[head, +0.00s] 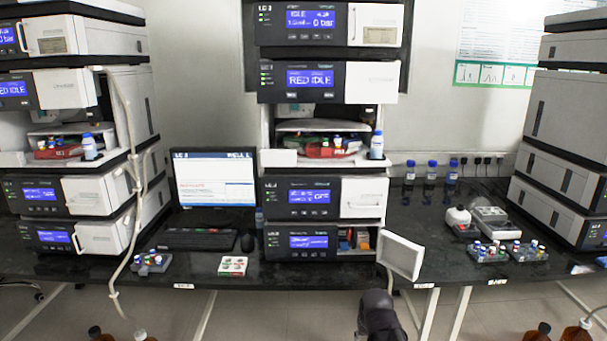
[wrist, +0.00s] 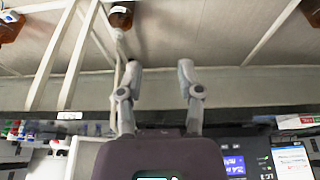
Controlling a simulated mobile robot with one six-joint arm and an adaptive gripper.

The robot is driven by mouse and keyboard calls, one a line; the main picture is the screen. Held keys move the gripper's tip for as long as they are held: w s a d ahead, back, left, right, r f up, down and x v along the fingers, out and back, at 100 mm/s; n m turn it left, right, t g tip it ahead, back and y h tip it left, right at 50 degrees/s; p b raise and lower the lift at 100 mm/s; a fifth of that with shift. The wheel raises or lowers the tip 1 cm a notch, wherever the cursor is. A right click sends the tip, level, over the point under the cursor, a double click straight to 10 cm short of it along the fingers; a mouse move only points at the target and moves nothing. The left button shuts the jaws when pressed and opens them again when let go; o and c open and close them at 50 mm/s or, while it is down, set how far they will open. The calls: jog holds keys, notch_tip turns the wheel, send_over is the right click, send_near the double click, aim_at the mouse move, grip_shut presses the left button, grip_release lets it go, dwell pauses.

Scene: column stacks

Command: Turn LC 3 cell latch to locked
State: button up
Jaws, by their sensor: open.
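The middle instrument stack is in the head view; its lowest module (head: 297,242) has its white door (head: 401,256) swung open to the right. Small orange, grey and blue parts (head: 356,240) show inside the open compartment. I cannot tell which of them is the cell latch or how it is turned. My gripper (wrist: 160,68) is open and empty in the wrist view, its two fingers apart. The dark end of my arm (head: 380,316) is in front of the bench, below the open door. In the wrist view my gripper's body hides the compartment.
A monitor (head: 215,180) and keyboard (head: 202,238) stand left of the stack. Vial racks (head: 487,252) and blue-capped bottles (head: 431,172) are on the right. Brown bottles (head: 575,332) stand on the floor.

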jog(key=s+g, duration=0.4)
jog(key=s, duration=0.5)
notch_tip(320, 180, up, 14)
jog(key=p, duration=1.4)
jog(key=shift+p, duration=0.4)
jog(key=shift+f, duration=0.1)
